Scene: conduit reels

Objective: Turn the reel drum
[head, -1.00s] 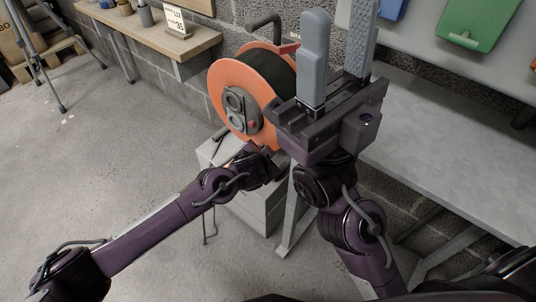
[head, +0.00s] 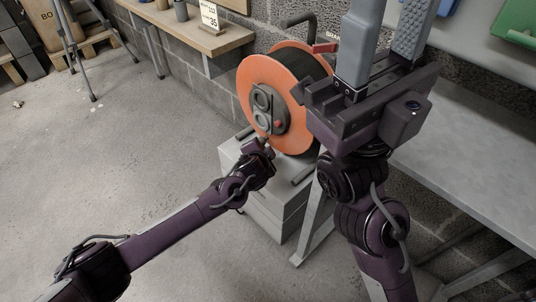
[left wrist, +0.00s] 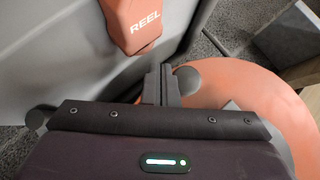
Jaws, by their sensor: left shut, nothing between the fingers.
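The reel (head: 281,92) has an orange disc face, a dark drum behind it and a grey hub plate with round sockets and a small red button. It stands upright on a grey cabinet (head: 240,160). My left gripper (head: 263,143) is in front of the lower disc, just below the hub plate. In the left wrist view its fingers (left wrist: 161,84) are together and empty, beside a round grey knob (left wrist: 187,80) at the orange disc. Whether they touch it I cannot tell. My right gripper (head: 388,45) is raised in the foreground, fingers apart, hiding the reel's right side.
A grey bench (head: 480,150) runs along the wall at the right. A wooden shelf (head: 205,38) with a price card stands at the back left. A tripod (head: 75,45) is at the far left. The floor (head: 120,150) between is clear.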

